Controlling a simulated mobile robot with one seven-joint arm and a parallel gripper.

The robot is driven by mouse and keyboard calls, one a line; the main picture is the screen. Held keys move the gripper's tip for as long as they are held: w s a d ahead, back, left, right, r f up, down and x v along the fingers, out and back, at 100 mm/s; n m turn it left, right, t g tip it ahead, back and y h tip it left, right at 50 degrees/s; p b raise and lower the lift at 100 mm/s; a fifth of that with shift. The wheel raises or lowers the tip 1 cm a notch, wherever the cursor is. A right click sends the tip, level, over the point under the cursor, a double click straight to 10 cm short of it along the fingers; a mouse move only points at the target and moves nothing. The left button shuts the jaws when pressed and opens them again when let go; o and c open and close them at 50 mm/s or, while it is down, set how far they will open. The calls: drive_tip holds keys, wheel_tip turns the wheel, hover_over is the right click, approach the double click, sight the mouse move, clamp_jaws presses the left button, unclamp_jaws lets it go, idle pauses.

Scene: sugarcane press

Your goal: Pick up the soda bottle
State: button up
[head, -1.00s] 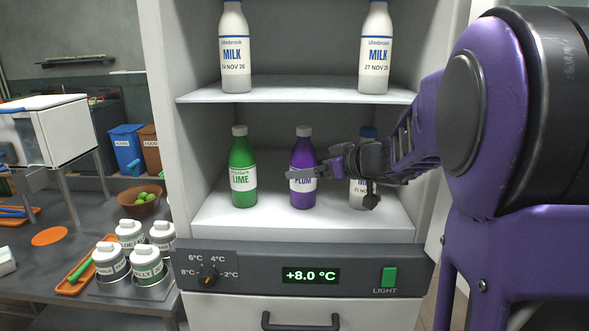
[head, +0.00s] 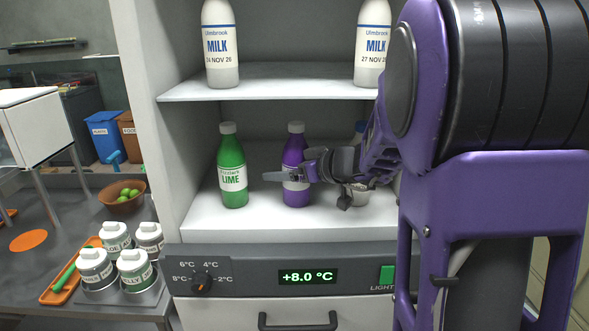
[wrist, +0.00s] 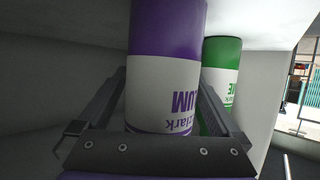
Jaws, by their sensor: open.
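Two soda bottles stand upright on the lower fridge shelf: a purple PLUM bottle (head: 295,194) with a white cap and a green LIME bottle (head: 231,156) to its left. My gripper (head: 280,175) is open at label height, with one finger passing in front of the plum bottle towards the lime. In the wrist view the plum bottle (wrist: 165,80) stands between the two open fingers (wrist: 162,95). The lime bottle (wrist: 222,68) is just behind it, partly hidden by a finger. Whether either finger touches the plum bottle cannot be told.
A blue-capped milk bottle (head: 359,192) stands right of the plum, mostly hidden by my arm. Two milk bottles (head: 219,48) (head: 372,48) stand on the upper shelf (head: 290,85). The fridge's left wall (head: 180,140) is near the lime bottle.

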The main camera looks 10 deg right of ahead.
clamp_jaws()
idle(0.3)
drive_tip(key=shift+r, duration=0.1)
